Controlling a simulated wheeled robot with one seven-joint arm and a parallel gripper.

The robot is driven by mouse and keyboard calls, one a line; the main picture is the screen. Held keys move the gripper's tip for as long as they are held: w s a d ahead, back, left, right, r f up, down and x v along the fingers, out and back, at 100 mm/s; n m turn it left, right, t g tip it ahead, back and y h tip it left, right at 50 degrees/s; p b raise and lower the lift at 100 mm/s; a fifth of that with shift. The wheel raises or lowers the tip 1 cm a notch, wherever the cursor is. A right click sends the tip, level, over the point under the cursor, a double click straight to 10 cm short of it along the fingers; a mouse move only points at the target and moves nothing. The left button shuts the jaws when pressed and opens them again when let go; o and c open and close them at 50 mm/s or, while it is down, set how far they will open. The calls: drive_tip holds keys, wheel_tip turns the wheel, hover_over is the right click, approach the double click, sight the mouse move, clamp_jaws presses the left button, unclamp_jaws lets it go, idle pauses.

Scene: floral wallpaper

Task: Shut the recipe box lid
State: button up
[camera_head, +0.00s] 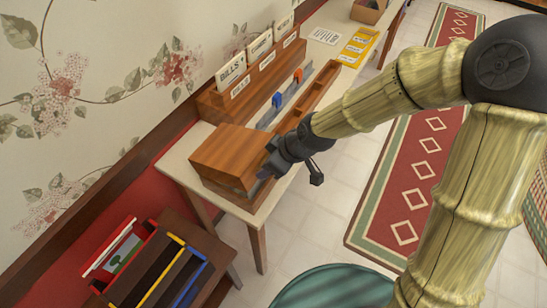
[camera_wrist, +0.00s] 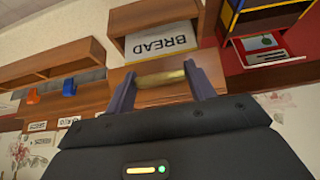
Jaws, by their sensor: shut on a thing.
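The wooden recipe box (camera_head: 226,191) stands at the near end of the narrow table. Its lid (camera_head: 232,151) is a brown wooden cover above the body. In the wrist view, the lid (camera_wrist: 150,98) appears apart from the box body (camera_wrist: 150,14), with a white BREAD card (camera_wrist: 161,40) showing in the gap. My gripper (camera_head: 264,172) is at the box's front side. In the wrist view, my gripper (camera_wrist: 157,88) is shut on the lid's brass handle (camera_wrist: 160,78), with a finger at each end. The handle is hidden in the head view.
A wooden card rack (camera_head: 235,100) stands behind, against the wall. A long tray with blue (camera_head: 277,99) and orange (camera_head: 298,75) sliders lies beside it. A yellow tray (camera_head: 358,47) is farther along. A lower shelf with a red box (camera_head: 118,250) stands left.

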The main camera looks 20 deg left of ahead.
idle(0.3)
drive_tip(key=o, duration=1.4)
drive_tip(key=shift+d, duration=0.1)
drive_tip(key=shift+r, duration=0.1)
drive_tip(key=p+v, duration=0.7)
drive_tip(key=v, duration=1)
drive_tip(key=shift+d, duration=0.2)
drive_tip(key=d+f+m+h, duration=0.1)
drive_tip(key=d+m+h, duration=0.2)
drive_tip(key=d+m, duration=0.5)
drive_tip(key=d+f+m+t+h, duration=0.1)
drive_tip(key=d+m, duration=0.6)
drive_tip(key=d, duration=0.7)
drive_tip(key=shift+s+d+f+m+h, duration=0.3)
drive_tip(key=shift+f+m+h, duration=0.1)
drive_tip(key=shift+f+h, duration=0.5)
